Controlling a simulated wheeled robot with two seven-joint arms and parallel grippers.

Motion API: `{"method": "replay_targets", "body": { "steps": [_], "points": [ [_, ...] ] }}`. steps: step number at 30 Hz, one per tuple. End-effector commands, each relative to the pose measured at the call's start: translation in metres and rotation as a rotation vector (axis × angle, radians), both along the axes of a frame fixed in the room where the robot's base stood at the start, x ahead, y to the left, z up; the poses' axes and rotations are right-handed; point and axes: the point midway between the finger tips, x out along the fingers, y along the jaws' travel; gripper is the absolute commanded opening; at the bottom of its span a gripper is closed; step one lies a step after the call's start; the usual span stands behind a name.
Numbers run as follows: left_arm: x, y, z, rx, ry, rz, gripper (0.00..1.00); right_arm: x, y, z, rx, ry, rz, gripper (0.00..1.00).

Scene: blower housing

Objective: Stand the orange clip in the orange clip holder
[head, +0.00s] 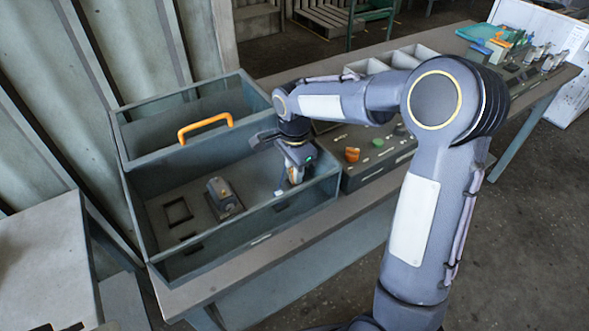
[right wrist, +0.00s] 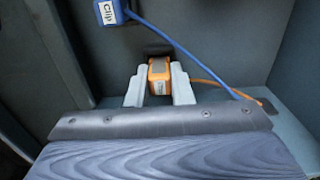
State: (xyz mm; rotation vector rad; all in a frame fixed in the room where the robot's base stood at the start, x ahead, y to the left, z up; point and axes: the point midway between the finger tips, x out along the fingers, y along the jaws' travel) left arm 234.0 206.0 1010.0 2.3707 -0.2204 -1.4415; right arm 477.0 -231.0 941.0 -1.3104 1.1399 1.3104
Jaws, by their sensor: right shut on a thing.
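The orange clip (right wrist: 158,72) is between the two pale fingers of my right gripper (right wrist: 159,90), which is shut on it. An orange lead runs from it to the right. In the head view my right gripper (head: 292,178) reaches down inside the right end of the grey-green box, with a bit of orange between its fingers. A dark opening (right wrist: 157,48) shows just beyond the clip in the wrist view; I cannot tell whether it is the orange clip holder. My left gripper is not in view.
A blue clip with a "Clip" label (right wrist: 110,12) and a blue lead is close by. The box wall (head: 250,245) surrounds the gripper. A dark block (head: 223,196) and square cut-outs (head: 178,211) are in the box. A panel with knobs (head: 365,150) stands right of it.

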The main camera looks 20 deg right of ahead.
Motion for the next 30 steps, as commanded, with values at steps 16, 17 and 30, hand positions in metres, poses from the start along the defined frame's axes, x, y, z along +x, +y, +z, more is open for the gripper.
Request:
{"method": "replay_targets", "body": {
  "steps": [16,17,30],
  "points": [
    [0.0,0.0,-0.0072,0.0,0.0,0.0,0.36,0.0,0.0003,-0.0096,0.0,0.0,0.001,0.28],
    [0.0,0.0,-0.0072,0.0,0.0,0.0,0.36,0.0,0.0003,-0.0097,0.0,0.0,0.001,0.32],
    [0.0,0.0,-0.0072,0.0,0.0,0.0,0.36,0.0004,0.0002,-0.005,0.0,-0.001,0.0,0.45]
  ]
}}
